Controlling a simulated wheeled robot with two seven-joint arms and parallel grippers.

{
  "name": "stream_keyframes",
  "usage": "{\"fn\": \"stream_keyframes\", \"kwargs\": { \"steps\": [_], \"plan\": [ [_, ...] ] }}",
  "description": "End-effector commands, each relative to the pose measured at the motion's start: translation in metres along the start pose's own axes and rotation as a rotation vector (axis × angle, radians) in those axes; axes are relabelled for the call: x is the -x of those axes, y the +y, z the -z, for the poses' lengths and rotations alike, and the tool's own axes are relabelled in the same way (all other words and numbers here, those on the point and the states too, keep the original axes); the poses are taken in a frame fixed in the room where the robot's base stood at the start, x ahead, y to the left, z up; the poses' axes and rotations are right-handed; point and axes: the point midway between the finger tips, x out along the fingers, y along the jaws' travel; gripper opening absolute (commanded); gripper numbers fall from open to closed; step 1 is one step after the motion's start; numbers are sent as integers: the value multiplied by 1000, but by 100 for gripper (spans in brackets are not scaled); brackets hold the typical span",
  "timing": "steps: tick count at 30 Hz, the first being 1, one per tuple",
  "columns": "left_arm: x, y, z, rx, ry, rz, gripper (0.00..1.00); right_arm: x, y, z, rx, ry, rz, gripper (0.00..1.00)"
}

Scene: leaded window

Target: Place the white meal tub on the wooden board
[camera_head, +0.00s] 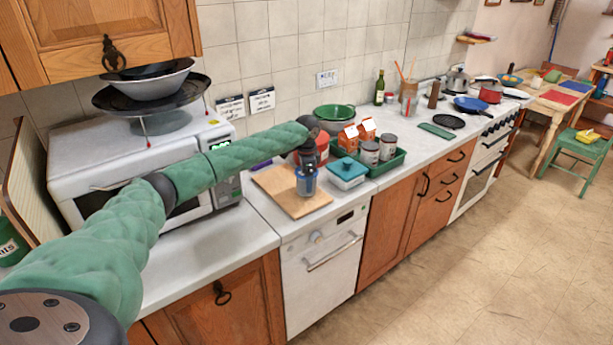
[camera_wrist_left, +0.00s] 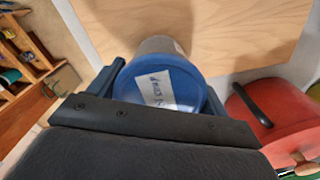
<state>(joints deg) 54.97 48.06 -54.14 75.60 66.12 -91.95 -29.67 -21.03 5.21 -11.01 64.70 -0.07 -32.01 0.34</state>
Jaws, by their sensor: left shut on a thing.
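The meal tub (camera_wrist_left: 160,88) shows in the wrist view with a round blue lid, a white label on it, and a pale body mostly hidden beneath. In the head view the tub (camera_head: 306,186) is small and looks mostly blue. My left gripper (camera_head: 307,169) points down and is shut on the tub, a finger on each side of it in the wrist view (camera_wrist_left: 162,96). The wooden board (camera_head: 284,203) lies on the counter beneath the tub, its right part under it. I cannot tell whether the tub touches the board. My right gripper is out of view.
A teal lidded dish (camera_head: 347,172) stands just right of the board. A red pot (camera_wrist_left: 275,115) is close beside the tub. A green tray (camera_head: 390,167) holds cartons and jars. A microwave (camera_head: 120,165) stands left. The board's left part is bare.

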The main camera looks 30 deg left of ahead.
Motion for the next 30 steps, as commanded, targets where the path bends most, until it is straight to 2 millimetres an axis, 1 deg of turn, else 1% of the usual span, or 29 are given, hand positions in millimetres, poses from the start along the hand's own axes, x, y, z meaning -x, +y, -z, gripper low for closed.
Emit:
{"fn": "stream_keyframes", "kwargs": {
  "steps": [13,14,16,17,25,29,30],
  "plan": [
    [-4,0,0,0,1,1,41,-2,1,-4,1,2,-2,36],
    [-5,0,0,0,1,1,84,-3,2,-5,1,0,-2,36],
    [-5,0,0,0,0,1,97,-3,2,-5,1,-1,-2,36],
    [-5,0,0,0,0,1,100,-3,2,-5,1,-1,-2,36],
    [-4,0,0,0,0,1,100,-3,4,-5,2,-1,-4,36],
    [0,0,0,0,0,1,100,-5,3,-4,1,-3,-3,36],
    [2,0,0,0,1,1,100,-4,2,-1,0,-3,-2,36]
  ]
}}
